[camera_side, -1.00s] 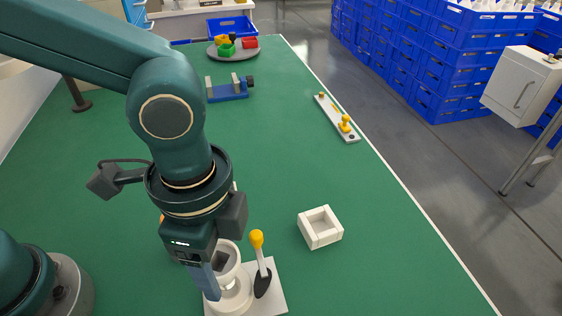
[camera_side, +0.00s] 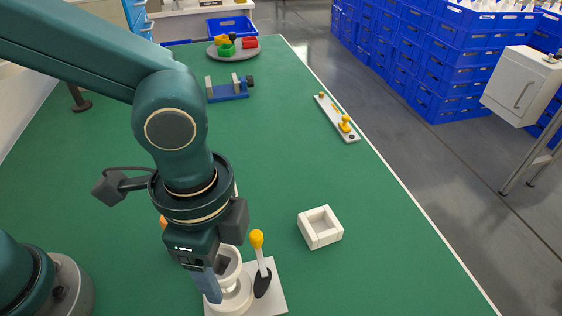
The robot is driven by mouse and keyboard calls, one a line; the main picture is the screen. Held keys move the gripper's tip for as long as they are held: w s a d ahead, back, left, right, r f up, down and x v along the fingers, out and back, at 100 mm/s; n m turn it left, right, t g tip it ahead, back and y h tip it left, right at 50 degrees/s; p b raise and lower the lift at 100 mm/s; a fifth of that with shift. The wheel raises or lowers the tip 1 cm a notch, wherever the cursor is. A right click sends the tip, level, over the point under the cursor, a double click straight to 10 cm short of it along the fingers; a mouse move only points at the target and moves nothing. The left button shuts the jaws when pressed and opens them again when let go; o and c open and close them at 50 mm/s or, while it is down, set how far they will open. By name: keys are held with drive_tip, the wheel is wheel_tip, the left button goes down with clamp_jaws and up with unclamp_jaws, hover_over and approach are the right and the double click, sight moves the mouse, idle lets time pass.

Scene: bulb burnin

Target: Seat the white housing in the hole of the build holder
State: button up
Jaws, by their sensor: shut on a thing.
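The white housing (camera_side: 232,262) is a pale cup-like ring held by my gripper (camera_side: 220,278), which is shut on it. The build holder (camera_side: 272,299) is a light plate with a round white body, at the bottom of the view. A lever with a yellow knob (camera_side: 257,238) and a black part stands on its right side. The housing is over the round body of the holder, upright or nearly so. My gripper covers part of both, and I cannot tell whether the housing sits in the hole or just above it.
A white square tray (camera_side: 320,228) stands right of the holder. A blue vise (camera_side: 229,90), a plate with a yellow clamp (camera_side: 338,119) and a round grey tray with coloured parts (camera_side: 233,51) are farther back. The green table middle is clear.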

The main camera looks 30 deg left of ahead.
drive_tip(key=shift+f, duration=1.35)
idle(0.9)
drive_tip(key=o, duration=1.5)
drive_tip(key=shift+o, duration=0.2)
drive_tip(key=shift+r, duration=2.6)
